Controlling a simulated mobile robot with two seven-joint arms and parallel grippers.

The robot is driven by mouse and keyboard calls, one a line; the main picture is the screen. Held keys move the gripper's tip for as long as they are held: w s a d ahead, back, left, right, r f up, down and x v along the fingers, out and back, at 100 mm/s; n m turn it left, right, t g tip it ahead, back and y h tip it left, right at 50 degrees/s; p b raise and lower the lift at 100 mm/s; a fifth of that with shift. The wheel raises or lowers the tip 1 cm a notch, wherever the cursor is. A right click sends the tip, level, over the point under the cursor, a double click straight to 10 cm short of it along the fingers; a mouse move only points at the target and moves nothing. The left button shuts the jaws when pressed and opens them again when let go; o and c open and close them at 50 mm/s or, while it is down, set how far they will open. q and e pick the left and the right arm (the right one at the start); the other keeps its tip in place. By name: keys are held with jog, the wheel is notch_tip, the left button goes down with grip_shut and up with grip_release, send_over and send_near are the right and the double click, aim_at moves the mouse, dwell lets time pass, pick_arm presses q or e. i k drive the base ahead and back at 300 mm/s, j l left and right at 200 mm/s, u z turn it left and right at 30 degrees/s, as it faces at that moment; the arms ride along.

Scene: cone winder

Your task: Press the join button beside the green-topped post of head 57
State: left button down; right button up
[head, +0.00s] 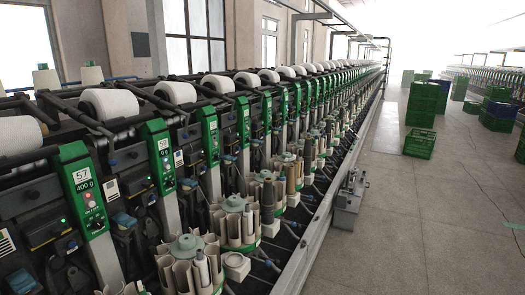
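The green-topped post of head 57 (82,188) stands at the left front of the winder row, with "57" and "400 G" on its upper labels. A small red light (88,195) and small buttons show on its green face. Left beside the post is a dark unit (45,236) with a small green light at its upper edge. Which small part is the join button I cannot tell at this size. Neither of my grippers is in view.
The green-topped post of head 59 (160,155) stands just behind to the right. White yarn cones (110,104) lie along the top and bobbin magazines (190,265) stick out in front. The aisle floor (400,220) is clear near me; green crates (421,105) stand farther back.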

aim_at(71, 244)
jog(key=k+u, duration=0.1)
jog(key=u, duration=0.85)
jog(key=i+u, duration=0.1)
jog(key=u, duration=0.3)
